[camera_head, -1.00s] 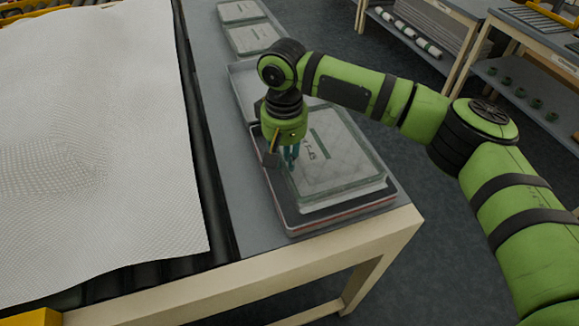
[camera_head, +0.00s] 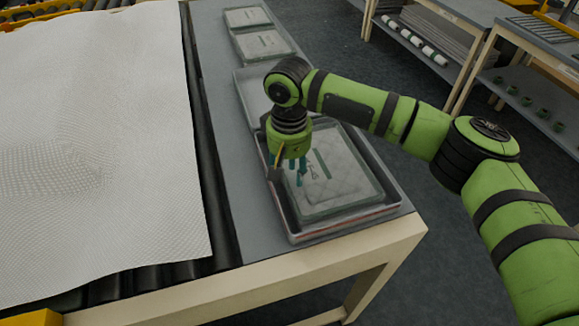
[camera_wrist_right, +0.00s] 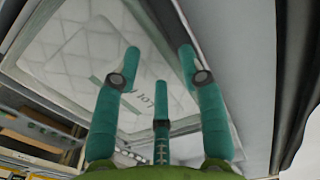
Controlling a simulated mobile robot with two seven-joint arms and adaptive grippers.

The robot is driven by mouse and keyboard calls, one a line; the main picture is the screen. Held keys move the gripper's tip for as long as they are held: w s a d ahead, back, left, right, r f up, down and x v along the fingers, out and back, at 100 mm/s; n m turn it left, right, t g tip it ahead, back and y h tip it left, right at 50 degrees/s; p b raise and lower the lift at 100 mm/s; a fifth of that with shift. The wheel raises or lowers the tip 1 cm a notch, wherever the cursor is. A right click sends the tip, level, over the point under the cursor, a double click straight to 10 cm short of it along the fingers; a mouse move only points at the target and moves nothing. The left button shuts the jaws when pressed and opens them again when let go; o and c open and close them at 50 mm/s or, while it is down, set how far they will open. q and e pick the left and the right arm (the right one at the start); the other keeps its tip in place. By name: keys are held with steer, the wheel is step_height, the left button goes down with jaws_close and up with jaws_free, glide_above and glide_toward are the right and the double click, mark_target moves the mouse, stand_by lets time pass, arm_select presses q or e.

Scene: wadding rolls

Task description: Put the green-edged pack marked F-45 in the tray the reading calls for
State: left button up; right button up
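The green-edged pack (camera_head: 340,185), clear-wrapped and quilted white, lies face up inside the nearest tray (camera_head: 350,225), by the table's front corner. Its mark is partly covered by my fingers and hard to read now. My right gripper (camera_head: 302,172) is over the pack's left part, fingers pointing down. In the right wrist view its fingers (camera_wrist_right: 160,70) are spread apart, with the pack (camera_wrist_right: 75,60) beyond them and nothing between them. Whether a fingertip touches the pack I cannot tell. The second tray (camera_head: 243,90) is partly hidden by my arm. My left gripper is out of view. No reading shows.
Two farther trays hold pale packs: one pack (camera_head: 262,45) and another (camera_head: 247,17) at the back. A large white wadding sheet (camera_head: 90,150) covers rollers at left. The grey table (camera_head: 222,120) has a bare strip beside the trays. Shelved benches stand at right.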

steer(key=shift+w+r+b, duration=0.1)
steer(key=shift+r+b, duration=0.35)
steer(key=shift+r, duration=0.15)
step_height(320, 180, up, 12)
steer(key=b, duration=0.2)
steer(key=shift+f, duration=0.1)
